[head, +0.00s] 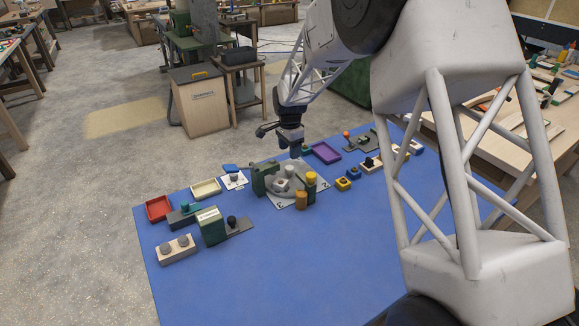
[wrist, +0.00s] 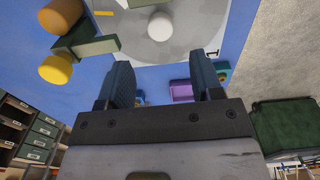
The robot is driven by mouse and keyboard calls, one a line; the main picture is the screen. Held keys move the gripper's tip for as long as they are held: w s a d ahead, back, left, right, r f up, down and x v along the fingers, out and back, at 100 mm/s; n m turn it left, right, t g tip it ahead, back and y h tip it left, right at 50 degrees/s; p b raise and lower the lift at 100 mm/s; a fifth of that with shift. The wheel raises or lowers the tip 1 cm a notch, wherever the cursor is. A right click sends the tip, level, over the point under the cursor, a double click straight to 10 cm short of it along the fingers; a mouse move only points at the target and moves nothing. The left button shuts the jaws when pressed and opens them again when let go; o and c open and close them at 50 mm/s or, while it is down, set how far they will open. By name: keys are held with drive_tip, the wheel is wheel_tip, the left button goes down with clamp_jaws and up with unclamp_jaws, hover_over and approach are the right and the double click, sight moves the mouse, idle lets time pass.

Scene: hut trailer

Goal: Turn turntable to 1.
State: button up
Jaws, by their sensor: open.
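The turntable is a grey disc (head: 298,190) on a white plate near the middle of the blue table. It carries small pale blocks, with a dark green block (head: 263,179) at its left and yellow cylinders (head: 311,179) at its right. The plate shows a 3 at the front and a 2 at the right; I cannot make out a 1. My gripper (head: 292,148) is above the far side of the turntable. In the wrist view, the open, empty gripper (wrist: 161,62) is close to the disc (wrist: 190,40), whose white knob (wrist: 160,25) lies ahead of the fingers.
The blue table (head: 235,275) is clear at the front. A red tray (head: 158,208), a cream tray (head: 206,188) and a green box (head: 211,225) stand left.

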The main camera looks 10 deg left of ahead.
sight(289, 167)
drive_tip(key=shift+m, duration=0.7)
drive_tip(key=shift+f, duration=0.15)
drive_tip(key=shift+f, duration=3.8)
clamp_jaws()
